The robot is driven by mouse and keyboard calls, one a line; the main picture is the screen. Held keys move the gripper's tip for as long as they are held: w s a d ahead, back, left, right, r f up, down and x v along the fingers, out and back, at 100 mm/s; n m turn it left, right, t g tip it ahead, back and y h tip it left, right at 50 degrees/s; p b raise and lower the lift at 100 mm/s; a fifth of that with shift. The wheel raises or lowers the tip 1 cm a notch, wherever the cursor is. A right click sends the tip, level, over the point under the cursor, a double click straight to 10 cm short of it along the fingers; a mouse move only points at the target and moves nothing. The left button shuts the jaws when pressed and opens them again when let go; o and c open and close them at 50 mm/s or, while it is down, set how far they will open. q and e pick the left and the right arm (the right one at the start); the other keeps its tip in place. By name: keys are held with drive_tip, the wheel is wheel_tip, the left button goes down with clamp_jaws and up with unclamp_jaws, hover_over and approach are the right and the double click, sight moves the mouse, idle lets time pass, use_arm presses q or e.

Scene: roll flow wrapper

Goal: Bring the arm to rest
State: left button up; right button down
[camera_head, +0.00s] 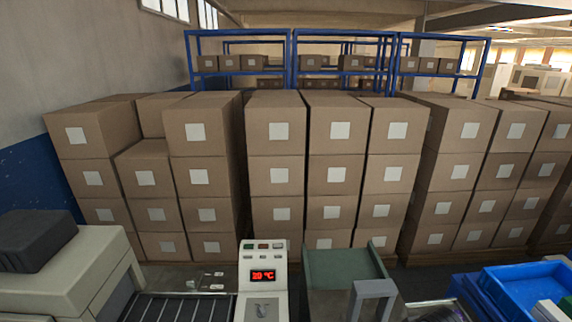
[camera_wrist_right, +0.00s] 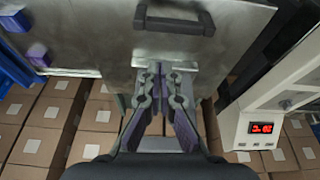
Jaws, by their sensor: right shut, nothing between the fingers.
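My right gripper (camera_wrist_right: 164,72) shows in the right wrist view. Its two fingers are drawn together with nothing held between them. They lie in front of a metal panel (camera_wrist_right: 105,50) with a dark handle (camera_wrist_right: 174,20); I cannot tell whether they touch it. Neither gripper can be made out in the head view, and my left gripper is in no view.
A control unit with a red display (camera_head: 263,275) stands front centre, right of a roller conveyor (camera_head: 180,306). A greenish tray (camera_head: 343,266) is beside it. Blue crates (camera_head: 528,288) stand at right. Stacked cartons (camera_head: 275,145) fill the back, before blue shelving (camera_head: 293,60).

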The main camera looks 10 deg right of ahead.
drive_tip(key=s+a+r, duration=0.3)
drive_tip(key=s+a, duration=0.7)
drive_tip(key=s, duration=0.2)
drive_tip(key=s+d+f+g+b, duration=0.1)
drive_tip(key=d+f, duration=0.1)
drive_tip(key=f, duration=1.2)
drive_tip(key=s+d+f+b, duration=0.1)
drive_tip(key=f, duration=1.3)
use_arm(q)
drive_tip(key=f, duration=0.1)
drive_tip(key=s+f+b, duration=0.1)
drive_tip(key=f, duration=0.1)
use_arm(e)
drive_tip(key=s+d+f+g, duration=0.1)
drive_tip(key=s+f, duration=1.6)
drive_tip(key=s, duration=0.1)
drive_tip(key=shift+s+f+g+h, duration=0.15)
drive_tip(key=shift+f+g+h, duration=0.15)
